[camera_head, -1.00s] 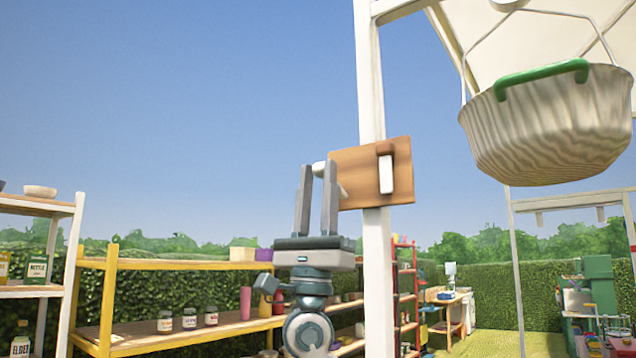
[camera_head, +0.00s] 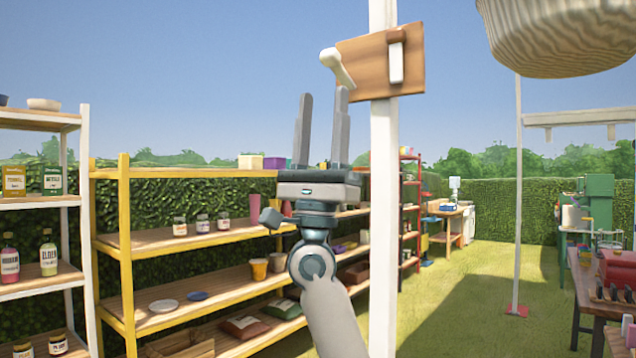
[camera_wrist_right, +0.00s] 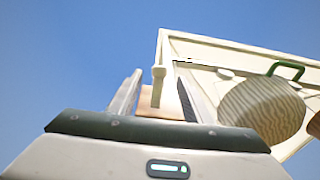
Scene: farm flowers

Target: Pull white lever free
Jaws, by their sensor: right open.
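The white lever (camera_head: 338,68) sticks out to the left of a brown wooden board (camera_head: 370,66) on a white post. A second white piece (camera_head: 396,62) sits upright on the board's face; I cannot tell if it belongs to the lever. My right gripper (camera_head: 324,96) is open and empty, fingers pointing up, just below the lever. In the right wrist view the lever (camera_wrist_right: 158,82) shows between the two fingertips, beyond them, with no contact visible. My left gripper is not in view.
A woven basket (camera_head: 560,36) hangs at the upper right. The white post (camera_head: 383,200) stands close to the right of my gripper. Yellow shelves (camera_head: 120,220) with jars and pots stand behind at the left. Open sky surrounds the lever's left side.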

